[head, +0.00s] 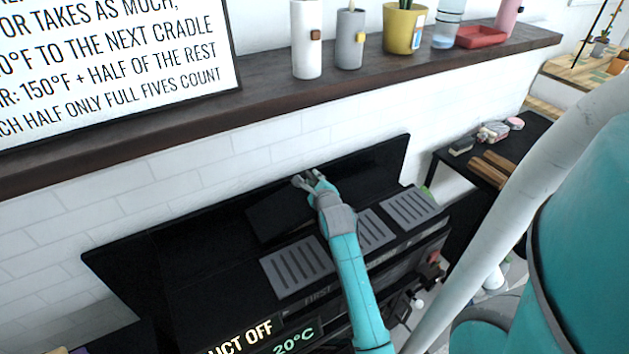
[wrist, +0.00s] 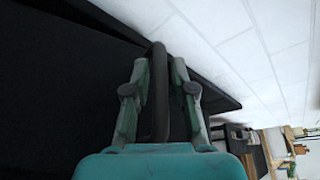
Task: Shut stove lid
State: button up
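The black stove (head: 190,265) stands below the white tiled wall in the head view, with its long top lit dimly. A dark flat panel (head: 272,218), which looks like the stove lid, is raised at a tilt above the stove top. My gripper (head: 306,181) is at its upper right edge. In the wrist view, a dark bar-like handle (wrist: 158,92) runs between the two fingers of my gripper (wrist: 160,68). The fingers are drawn in close on both sides of it. Whether both touch it is not clear. The lid's hinge is hard to make out, black on black.
Grey slotted grates (head: 298,268) lie along the stove's front. A wooden shelf (head: 270,112) overhangs behind, carrying a white cylinder (head: 306,45), a yellow pot (head: 403,30) and a red tray (head: 480,37). A black side table (head: 520,140) stands to the right.

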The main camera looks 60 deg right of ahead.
jog(key=shift+c, duration=0.3)
grip_shut()
jog(key=shift+s+d+f+m+y, duration=0.15)
jog(key=shift+d+f+m, duration=0.1)
jog(key=shift+f, duration=0.4)
jog(key=shift+s+d+f+m+y, duration=0.15)
jog(key=shift+f+m, duration=0.1)
jog(key=shift+f, duration=0.35)
jog(key=shift+o, duration=0.3)
grip_release()
jog(key=v, duration=1.2)
